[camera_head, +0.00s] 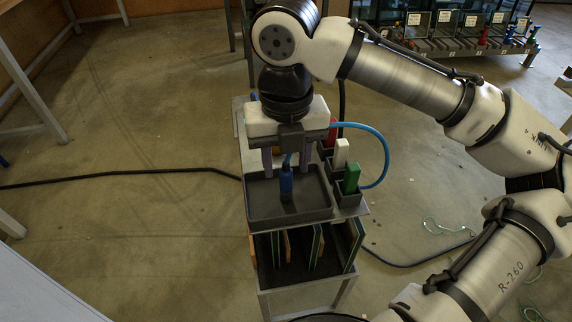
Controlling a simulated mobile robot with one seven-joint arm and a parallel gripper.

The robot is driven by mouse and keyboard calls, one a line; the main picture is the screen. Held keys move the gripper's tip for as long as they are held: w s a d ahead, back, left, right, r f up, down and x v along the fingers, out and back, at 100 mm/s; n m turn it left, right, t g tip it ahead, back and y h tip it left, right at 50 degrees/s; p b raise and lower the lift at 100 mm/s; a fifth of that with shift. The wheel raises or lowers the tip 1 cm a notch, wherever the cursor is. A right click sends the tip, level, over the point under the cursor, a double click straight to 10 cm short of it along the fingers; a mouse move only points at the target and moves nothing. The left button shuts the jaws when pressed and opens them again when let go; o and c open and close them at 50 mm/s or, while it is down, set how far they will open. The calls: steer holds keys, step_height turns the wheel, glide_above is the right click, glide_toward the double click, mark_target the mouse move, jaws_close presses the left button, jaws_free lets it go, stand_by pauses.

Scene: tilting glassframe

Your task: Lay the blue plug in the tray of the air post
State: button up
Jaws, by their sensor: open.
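The blue plug (287,182) stands roughly upright over the floor of the grey tray (262,214) on top of the post. Whether its lower end touches the tray floor I cannot tell for certain. My gripper (287,163) points down at the back of the tray, with one finger on each side of the plug's upper end. The fingers are open, with gaps between them and the plug. The far part of the tray is partly hidden by my gripper.
Small holders right of the tray carry a red block (331,133), a white block (341,153) and a green block (351,179). A blue hose (385,150) loops out on the right. Upright panels (316,246) stand in the rack below. A black cable (120,174) crosses the floor.

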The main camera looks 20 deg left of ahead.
step_height(320, 180, up, 10)
steer(key=p, duration=0.1)
steer(key=shift+r+p, duration=0.15)
steer(key=shift+p, duration=0.15)
stand_by(0.3)
